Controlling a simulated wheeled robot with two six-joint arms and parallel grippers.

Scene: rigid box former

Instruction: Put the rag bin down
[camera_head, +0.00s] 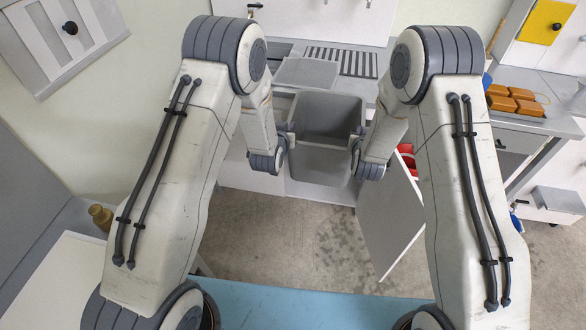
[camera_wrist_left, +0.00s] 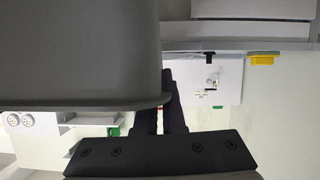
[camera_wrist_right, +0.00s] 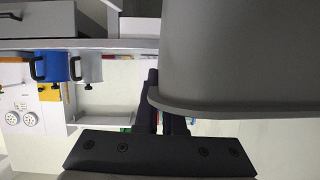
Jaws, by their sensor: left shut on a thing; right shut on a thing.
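The rag bin (camera_head: 322,164) is a grey open-topped box held between my two arms, in front of the counter in the head view. It looks empty inside. My left gripper (camera_head: 287,135) is shut on its left rim; the left wrist view shows the bin wall (camera_wrist_left: 80,50) filling the upper left, with the fingers (camera_wrist_left: 165,105) at the rim. My right gripper (camera_head: 357,140) is shut on its right rim; the right wrist view shows the bin wall (camera_wrist_right: 240,50) at the upper right and the fingers (camera_wrist_right: 155,105) at the rim. The bin's underside is hidden.
A counter with a slotted drain (camera_head: 342,60) and a grey panel (camera_head: 307,73) is behind the bin. A white cabinet door (camera_head: 390,220) stands open at right. Orange blocks (camera_head: 515,98) lie on the right bench. The concrete floor (camera_head: 290,240) below is clear. A blue surface (camera_head: 300,308) is nearest.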

